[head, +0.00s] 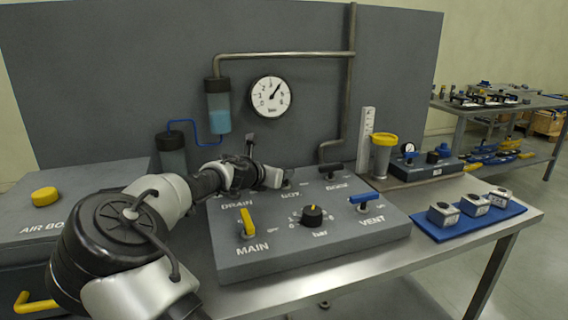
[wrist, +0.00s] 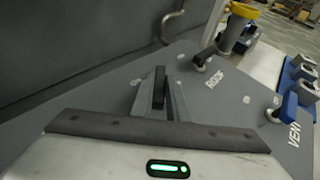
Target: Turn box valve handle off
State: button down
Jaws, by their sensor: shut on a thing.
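The valve panel (head: 290,258) is a grey sloped box on the metal table, with labelled valves. The BOX valve handle is dark and sits in the back row, mostly hidden by my gripper in the head view. My gripper (head: 281,180) reaches over the DRAIN label side to it from the left. In the wrist view my gripper (wrist: 159,100) is shut on the upright dark BOX handle (wrist: 159,86), which stands between the two grey fingers. The handle's angle against its markings cannot be read.
A black ROOF handle (head: 331,168) is close on the right. A yellow MAIN handle (head: 247,223), a black bar knob (head: 313,215) and a blue VENT handle (head: 366,198) are in front. A pressure gauge (head: 271,96) and pipe (head: 350,90) are on the wall behind.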

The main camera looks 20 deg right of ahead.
jog(key=m+g+p, duration=0.1)
jog(key=p, duration=0.1)
jog(key=m+g+h+p, duration=0.1)
jog(key=p, duration=0.1)
jog(key=m+g+h+p, duration=0.1)
jog(key=g+p, duration=0.1)
jog(key=shift+w+a+r+m, duration=0.15)
jog(key=shift+w+r+m, duration=0.2)
jog(key=shift+w+m, duration=0.05)
jog(key=shift+w+f+m+g+h+p, duration=0.1)
jog(key=shift+f+m+g+h+p, duration=0.15)
jog(key=shift+m+g+p, duration=0.35)
jog(key=shift+f+m+g+h+p, duration=0.1)
jog(key=shift+m+g+h+p, duration=0.15)
jog(key=shift+m+g+p, duration=0.3)
jog(key=shift+f+m+g+p, duration=0.1)
jog(key=shift+m+g+p, duration=0.55)
jog(key=shift+g, duration=0.2)
jog(key=shift+f+m+g, duration=0.15)
jog(key=shift+m+g, duration=0.35)
jog(key=shift+g, duration=0.1)
jog(key=c, duration=1.7)
grip_release()
jog(key=shift+w, duration=0.1)
jog(key=shift+a+r+p, duration=0.1)
jog(key=shift+r+p, duration=0.1)
jog(key=shift+p, duration=0.15)
